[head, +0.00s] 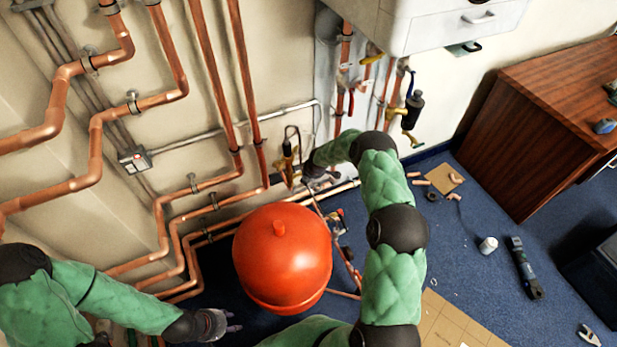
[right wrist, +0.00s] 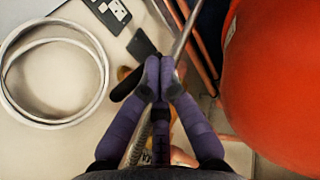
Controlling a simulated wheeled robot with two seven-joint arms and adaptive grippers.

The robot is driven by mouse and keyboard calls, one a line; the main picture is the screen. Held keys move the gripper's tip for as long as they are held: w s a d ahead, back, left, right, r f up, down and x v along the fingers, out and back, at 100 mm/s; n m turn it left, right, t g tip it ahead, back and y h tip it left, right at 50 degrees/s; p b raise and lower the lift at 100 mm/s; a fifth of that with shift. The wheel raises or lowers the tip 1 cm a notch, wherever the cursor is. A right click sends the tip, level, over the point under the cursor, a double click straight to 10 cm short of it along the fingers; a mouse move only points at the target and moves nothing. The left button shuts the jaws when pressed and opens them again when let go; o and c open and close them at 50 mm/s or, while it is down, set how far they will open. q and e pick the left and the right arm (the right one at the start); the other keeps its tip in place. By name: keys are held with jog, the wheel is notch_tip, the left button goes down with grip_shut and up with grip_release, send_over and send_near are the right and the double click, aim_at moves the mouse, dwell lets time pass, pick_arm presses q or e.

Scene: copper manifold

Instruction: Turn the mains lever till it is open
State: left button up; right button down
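A black lever-like handle (right wrist: 128,84) shows in the right wrist view; it looks like the mains lever, with brass (right wrist: 124,71) beside it. My right gripper (right wrist: 160,68) has its purple fingertips together right at this handle. The handle sticks out to the left of the fingers; whether any of it is between them is hidden. In the head view my right gripper (head: 308,178) is at the brass fittings (head: 286,168) low on the wall, behind the red vessel. My left gripper (head: 222,325) is empty, low left of the vessel; its finger opening is unclear.
A round red vessel (head: 283,255) stands close to my right arm. Copper pipes (head: 200,190) run along the wall on the left. A white boiler (head: 445,22) hangs above, a wooden cabinet (head: 545,125) stands right. Tools and pipe pieces lie on the blue floor (head: 465,265).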

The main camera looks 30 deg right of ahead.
jog(key=shift+f+b, duration=0.4)
jog(key=shift+f, duration=0.5)
jog(key=shift+w, duration=0.15)
dwell(1.3)
jog(key=shift+w+r, duration=0.25)
jog(key=shift+w, duration=0.3)
jog(key=shift+w+d+r, duration=0.1)
jog(key=shift+r, duration=0.55)
jog(key=s+v, duration=0.1)
jog(key=v, duration=0.9)
jog(key=shift+s+r, duration=0.15)
jog(key=shift+s, duration=0.05)
